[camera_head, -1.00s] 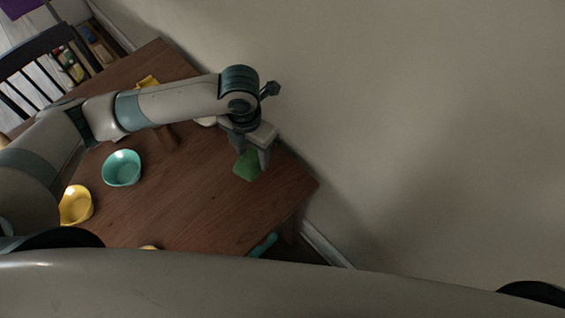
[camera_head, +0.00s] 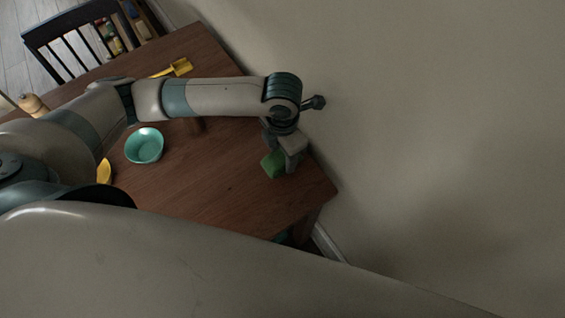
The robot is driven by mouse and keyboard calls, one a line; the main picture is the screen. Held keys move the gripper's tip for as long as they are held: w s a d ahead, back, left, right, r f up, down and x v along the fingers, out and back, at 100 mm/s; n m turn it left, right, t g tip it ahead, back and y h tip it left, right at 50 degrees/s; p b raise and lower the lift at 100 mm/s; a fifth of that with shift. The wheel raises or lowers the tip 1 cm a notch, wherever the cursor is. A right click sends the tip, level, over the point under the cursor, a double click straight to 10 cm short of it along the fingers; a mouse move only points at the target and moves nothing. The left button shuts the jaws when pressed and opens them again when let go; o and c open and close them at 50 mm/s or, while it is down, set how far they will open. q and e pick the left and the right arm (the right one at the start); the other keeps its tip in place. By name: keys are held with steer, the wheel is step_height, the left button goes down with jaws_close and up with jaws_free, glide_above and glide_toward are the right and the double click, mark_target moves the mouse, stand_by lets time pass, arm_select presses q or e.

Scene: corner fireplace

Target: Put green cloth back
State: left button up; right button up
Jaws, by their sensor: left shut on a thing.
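The green cloth (camera_head: 272,164) is a small green piece near the right end of the brown wooden table (camera_head: 225,190). My left gripper (camera_head: 283,160) points down over that end, close to the wall, and is shut on the cloth. Part of the cloth is hidden by the fingers. I cannot tell whether the cloth touches the table top. My right gripper is not in view.
A yellow object (camera_head: 178,67) lies at the back. A dark chair (camera_head: 80,40) stands behind. The bare wall (camera_head: 430,130) is close on the right.

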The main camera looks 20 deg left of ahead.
mark_target(282, 164)
arm_select(q)
steer(key=shift+f, duration=1.1)
steer(key=shift+f+p, duration=0.55)
steer(key=shift+f, duration=1.3)
steer(key=shift+f, duration=0.2)
steer(key=o, duration=1)
steer(key=shift+r, duration=0.1)
